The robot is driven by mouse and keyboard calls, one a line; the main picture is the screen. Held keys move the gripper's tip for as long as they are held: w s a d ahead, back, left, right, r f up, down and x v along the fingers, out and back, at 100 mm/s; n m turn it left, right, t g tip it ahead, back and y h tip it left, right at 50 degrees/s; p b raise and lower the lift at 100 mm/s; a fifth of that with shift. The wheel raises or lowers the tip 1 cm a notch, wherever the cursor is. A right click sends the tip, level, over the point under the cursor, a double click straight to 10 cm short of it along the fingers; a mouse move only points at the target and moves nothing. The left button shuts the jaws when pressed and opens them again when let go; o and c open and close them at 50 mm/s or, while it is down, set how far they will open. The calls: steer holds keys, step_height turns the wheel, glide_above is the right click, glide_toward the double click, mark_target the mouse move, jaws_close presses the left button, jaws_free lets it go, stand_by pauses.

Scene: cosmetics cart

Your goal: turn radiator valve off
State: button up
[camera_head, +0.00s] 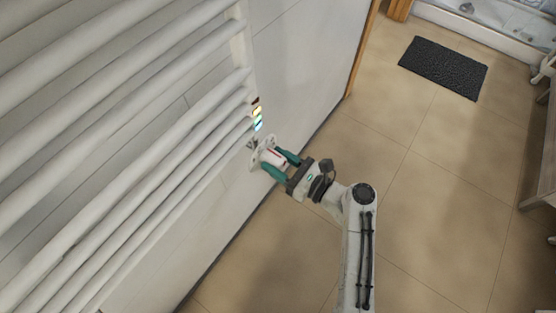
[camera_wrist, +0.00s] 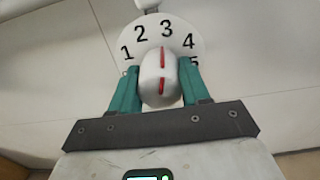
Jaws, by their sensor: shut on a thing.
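The radiator valve's white knob (camera_wrist: 158,92) has a red line and sits in front of a white dial (camera_wrist: 185,26) marked 1 to 5. In the wrist view the red line points up, between the 2 and 4, toward the 3. My gripper (camera_wrist: 160,82) has teal fingers on both sides of the knob and is shut on it. In the head view the knob (camera_head: 272,157) is between the fingers of my gripper (camera_head: 273,162), low beside the radiator. The lower part of the dial is hidden behind the knob and fingers.
The white radiator (camera_head: 120,120) with several bars fills the left. Small coloured strips (camera_head: 257,117) show on its edge above the valve. A dark mat (camera_head: 443,68) lies on the tiled floor (camera_head: 440,190), which is open to the right.

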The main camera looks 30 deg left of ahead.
steer(key=n+b, duration=0.1)
steer(key=n, duration=0.5)
steer(key=shift+f, duration=0.1)
steer(key=n+b, duration=0.3)
steer(key=n, duration=0.2)
steer(key=shift+s+f+n, duration=0.1)
steer(key=shift+n, duration=0.2)
steer(key=n+b, duration=0.4)
steer(key=n, duration=0.2)
steer(key=shift+f+b, duration=0.15)
steer(key=shift+b, duration=0.25)
steer(key=n+b, duration=0.3)
steer(key=n, duration=0.2)
steer(key=shift+b, duration=0.4)
steer(key=shift+s+n, duration=0.1)
steer(key=shift+n, duration=0.3)
steer(key=o, duration=1)
steer(key=shift+r, duration=0.2)
steer(key=shift+o, duration=0.2)
steer(key=shift+d, duration=0.1)
steer(key=s+d+p, duration=0.1)
steer(key=d+p, duration=0.1)
steer(key=d, duration=0.8)
steer(key=shift+s+d, duration=0.2)
steer(key=shift+d, duration=0.05)
